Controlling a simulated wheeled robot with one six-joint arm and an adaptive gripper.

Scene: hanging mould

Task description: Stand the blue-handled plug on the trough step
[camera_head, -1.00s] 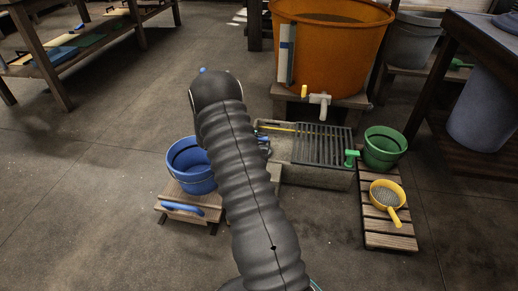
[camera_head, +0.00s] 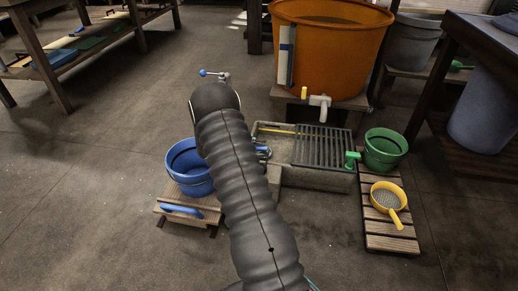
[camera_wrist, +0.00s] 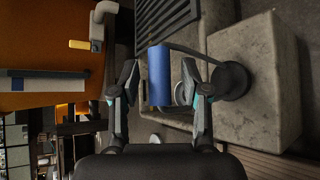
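The blue handle of the plug (camera_wrist: 158,75) is a short cylinder in the wrist view, lying in line with the gap between my fingers. My gripper (camera_wrist: 160,82) is open, with a visible gap on each side of the handle; whether the handle is fully between the fingertips or just beyond them I cannot tell. A dark round piece (camera_wrist: 233,82) lies right of it, by the concrete step (camera_wrist: 262,75). In the head view, small blue parts (camera_head: 262,150) show at the left end of the trough (camera_head: 315,178). My arm hides my gripper there.
A dark grate (camera_head: 322,147) covers the trough's right part. The orange tub (camera_head: 330,50) with its tap (camera_head: 320,102) stands behind it. A blue bucket (camera_head: 188,170) stands left, a green bucket (camera_head: 385,148) and yellow sieve (camera_head: 386,197) right.

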